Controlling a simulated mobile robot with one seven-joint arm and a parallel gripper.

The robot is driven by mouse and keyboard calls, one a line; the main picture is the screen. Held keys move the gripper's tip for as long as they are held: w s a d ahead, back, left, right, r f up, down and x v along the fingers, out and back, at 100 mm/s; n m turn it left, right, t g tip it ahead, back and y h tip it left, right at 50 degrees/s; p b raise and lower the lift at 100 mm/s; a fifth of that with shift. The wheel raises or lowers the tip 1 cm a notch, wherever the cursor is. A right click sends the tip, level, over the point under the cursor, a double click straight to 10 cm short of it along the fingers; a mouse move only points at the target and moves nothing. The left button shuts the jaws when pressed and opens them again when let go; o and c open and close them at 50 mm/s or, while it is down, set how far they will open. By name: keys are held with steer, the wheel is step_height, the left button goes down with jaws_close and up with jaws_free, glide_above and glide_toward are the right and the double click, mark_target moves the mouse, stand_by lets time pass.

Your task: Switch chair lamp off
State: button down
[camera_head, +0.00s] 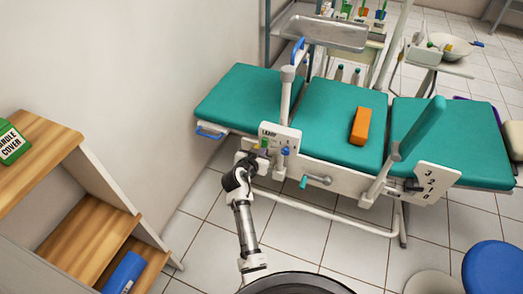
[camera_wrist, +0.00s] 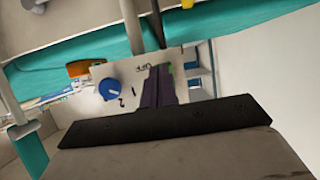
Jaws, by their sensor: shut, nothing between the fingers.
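A white control panel (camera_head: 280,136) marked "LAMP" stands at the chair's near side. It carries a small green part (camera_head: 265,143) and a blue knob (camera_head: 285,151). In the wrist view the panel (camera_wrist: 130,72) appears upside down, with an "OFF" mark above the dark fingers, the blue knob (camera_wrist: 109,89) to their left and a bit of green beside them. My gripper (camera_head: 256,161) is at the panel's lower left. Its fingers (camera_wrist: 158,85) are shut and empty, and they cover part of the panel. I cannot tell whether they touch it. No lamp head is seen.
The teal dental chair (camera_head: 255,95) spans the middle, with an orange block (camera_head: 360,127) on its seat. A teal-handled lever (camera_head: 304,182) projects near the panel. A wooden shelf (camera_head: 95,240) stands at left and a blue stool (camera_head: 493,268) at lower right. Tiled floor lies between.

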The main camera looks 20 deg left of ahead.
steer(key=shift+w+f, duration=0.15)
steer(key=shift+w, duration=0.25)
steer(key=b, duration=0.3)
steer(key=shift+w+f+t, duration=0.15)
steer(key=shift+w+t, duration=0.05)
steer(key=shift+t, duration=0.2)
steer(key=shift+r+p, duration=0.5)
steer(key=shift+r, duration=0.3)
